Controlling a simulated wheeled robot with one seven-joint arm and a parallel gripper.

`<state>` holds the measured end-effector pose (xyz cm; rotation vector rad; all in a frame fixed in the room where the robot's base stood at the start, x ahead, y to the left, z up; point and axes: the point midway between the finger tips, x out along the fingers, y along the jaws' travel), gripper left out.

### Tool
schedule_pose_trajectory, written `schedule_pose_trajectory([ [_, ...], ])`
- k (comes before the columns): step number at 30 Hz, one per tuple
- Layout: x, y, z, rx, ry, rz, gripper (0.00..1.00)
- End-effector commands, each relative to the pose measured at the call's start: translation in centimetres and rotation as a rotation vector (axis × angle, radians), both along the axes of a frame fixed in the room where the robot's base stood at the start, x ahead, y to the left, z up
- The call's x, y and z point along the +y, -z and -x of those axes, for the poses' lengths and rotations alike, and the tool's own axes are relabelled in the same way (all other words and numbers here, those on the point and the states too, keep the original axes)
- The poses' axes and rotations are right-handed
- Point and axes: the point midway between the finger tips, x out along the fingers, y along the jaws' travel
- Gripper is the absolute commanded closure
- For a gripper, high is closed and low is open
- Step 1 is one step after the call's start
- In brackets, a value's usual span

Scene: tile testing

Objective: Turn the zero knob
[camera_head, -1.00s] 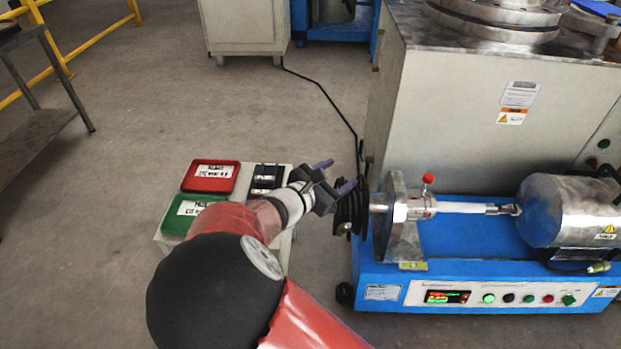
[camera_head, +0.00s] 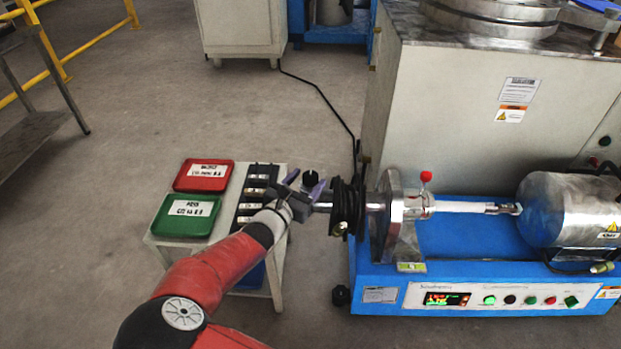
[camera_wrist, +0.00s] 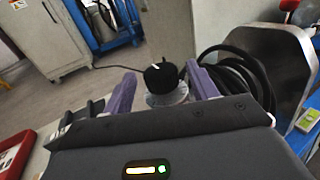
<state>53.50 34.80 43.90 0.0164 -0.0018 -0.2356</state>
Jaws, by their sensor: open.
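The zero knob, a black round knob (camera_head: 310,178), stands just left of the black cable coil at the machine's left end. In the wrist view the knob (camera_wrist: 161,76) shows a white mark and sits over a silver round base (camera_wrist: 167,98). My gripper (camera_head: 304,184) is open with its purple fingers at the knob. In the wrist view my gripper (camera_wrist: 161,80) has one finger on each side of the knob, with a visible gap on the left; contact on the right cannot be told.
The blue test machine (camera_head: 470,275) with a control panel stands at right, its black coil (camera_head: 346,208) close to my gripper. A small table (camera_head: 280,262) at left holds a red tray (camera_head: 187,186) and a green tray (camera_head: 168,226).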

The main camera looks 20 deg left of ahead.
Motion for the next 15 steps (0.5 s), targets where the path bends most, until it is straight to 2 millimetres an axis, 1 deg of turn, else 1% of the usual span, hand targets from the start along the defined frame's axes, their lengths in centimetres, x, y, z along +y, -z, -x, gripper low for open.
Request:
schedule_pose_trajectory([
  [1, -0.2, 0.1, -0.8, -0.002, 0.002, 0.000, 0.42],
  [3, -0.4, 0.1, -1.5, 0.000, 0.001, 0.000, 0.42],
  [6, -0.5, 0.0, -2.2, -0.001, 0.000, 0.000, 0.42],
  [15, -0.6, -0.1, -2.5, 0.000, 0.000, 0.000, 0.42],
])
